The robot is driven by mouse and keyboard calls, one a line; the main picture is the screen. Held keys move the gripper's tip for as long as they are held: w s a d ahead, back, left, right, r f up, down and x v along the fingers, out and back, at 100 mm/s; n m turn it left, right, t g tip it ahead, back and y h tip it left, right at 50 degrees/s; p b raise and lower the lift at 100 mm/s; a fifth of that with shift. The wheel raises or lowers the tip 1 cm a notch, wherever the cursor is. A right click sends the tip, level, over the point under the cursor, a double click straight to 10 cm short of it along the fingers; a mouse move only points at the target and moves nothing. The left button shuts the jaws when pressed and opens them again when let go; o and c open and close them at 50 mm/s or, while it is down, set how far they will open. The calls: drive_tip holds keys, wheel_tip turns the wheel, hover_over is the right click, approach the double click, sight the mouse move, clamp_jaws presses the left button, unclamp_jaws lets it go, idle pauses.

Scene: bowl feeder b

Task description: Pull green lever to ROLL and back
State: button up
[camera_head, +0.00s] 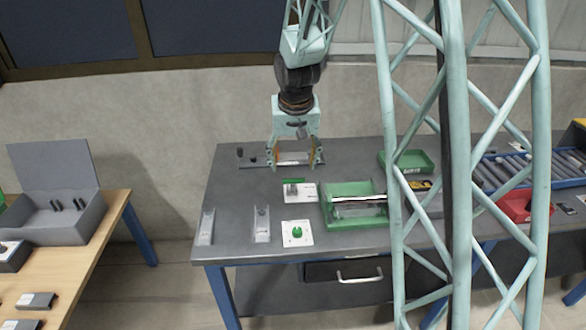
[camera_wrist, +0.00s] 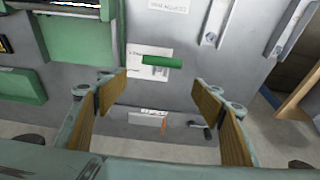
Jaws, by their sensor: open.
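The green lever (camera_head: 293,181) is a short green bar over a white label plate (camera_head: 302,194), in the middle of the grey table. In the wrist view the lever (camera_wrist: 161,61) lies crosswise above the plate (camera_wrist: 140,54), with a small grey mount beside it. The lettering is too small to read. My gripper (camera_head: 294,164) hangs fingers-down above the table, just behind the lever in the head view. In the wrist view my gripper (camera_wrist: 161,78) is wide open and empty, and the lever shows between and slightly beyond its fingertips, apart from them.
A green box (camera_head: 342,220) stands right of the lever. A white plate with a green knob (camera_head: 297,231) lies in front. Two narrow metal holders (camera_head: 206,226) stand at the front left. A fixture with a black knob (camera_wrist: 195,125) is at the table's back edge.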

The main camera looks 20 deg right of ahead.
drive_tip(key=v, duration=0.5)
drive_tip(key=shift+r, duration=0.2)
drive_tip(key=shift+a, duration=0.1)
idle(0.5)
drive_tip(key=s+a+r+n, duration=0.1)
drive_tip(key=s+a+r, duration=0.2)
drive_tip(key=s+r, duration=0.55)
drive_tip(key=s+a+r+n, duration=0.1)
drive_tip(key=s+a+r, duration=0.2)
drive_tip(key=s+r, duration=0.55)
drive_tip(key=s+a+n, duration=0.1)
drive_tip(key=s+a, duration=0.1)
drive_tip(key=s, duration=1.1)
drive_tip(key=s+a+r+t+y, duration=0.1)
drive_tip(key=s+a, duration=0.2)
drive_tip(key=s, duration=0.9)
drive_tip(key=shift+s+n, duration=0.4)
